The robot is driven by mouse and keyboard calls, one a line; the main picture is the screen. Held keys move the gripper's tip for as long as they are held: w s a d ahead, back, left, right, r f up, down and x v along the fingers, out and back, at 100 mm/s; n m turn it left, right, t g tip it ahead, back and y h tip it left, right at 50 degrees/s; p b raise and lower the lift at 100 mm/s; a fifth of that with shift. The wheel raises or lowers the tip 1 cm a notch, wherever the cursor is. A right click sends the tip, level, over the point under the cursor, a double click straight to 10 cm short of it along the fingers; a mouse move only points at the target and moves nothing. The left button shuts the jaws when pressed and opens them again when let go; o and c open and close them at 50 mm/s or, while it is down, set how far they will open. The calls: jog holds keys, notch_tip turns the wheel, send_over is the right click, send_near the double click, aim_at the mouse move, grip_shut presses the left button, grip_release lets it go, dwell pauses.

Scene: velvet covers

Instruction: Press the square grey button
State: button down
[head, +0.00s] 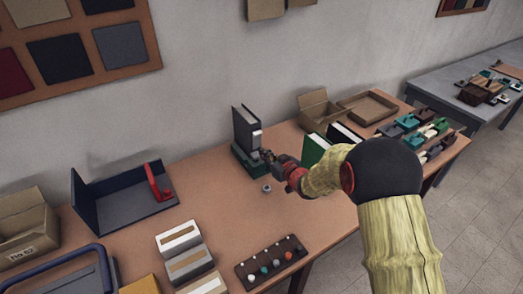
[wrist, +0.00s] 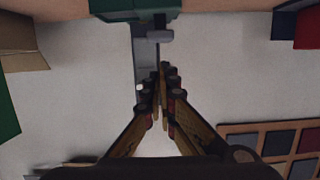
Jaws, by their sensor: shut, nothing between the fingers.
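A dark upright slab (head: 243,127) stands in a green base (head: 248,160) near the wall. A small light grey block (head: 257,138) juts from its front side; it may be the square grey button, but its shape is too small to be sure. In the wrist view, the green base (wrist: 125,8) is at the top, with a grey block (wrist: 160,35) just below it beside the slab (wrist: 146,65). My gripper (head: 266,155) is shut and empty, close in front of the slab. Its fingertips also show in the wrist view (wrist: 159,78); I cannot tell whether they touch anything.
A small grey cylinder (head: 266,188) stands on the table below my gripper. Green and black books (head: 315,150) are to the right, and open cardboard boxes (head: 318,110) behind. A dark board with several coloured knobs (head: 272,264) lies in front.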

jog(key=p+v, duration=0.1)
jog(key=v, duration=0.5)
jog(key=shift+w, duration=0.1)
dwell(0.6)
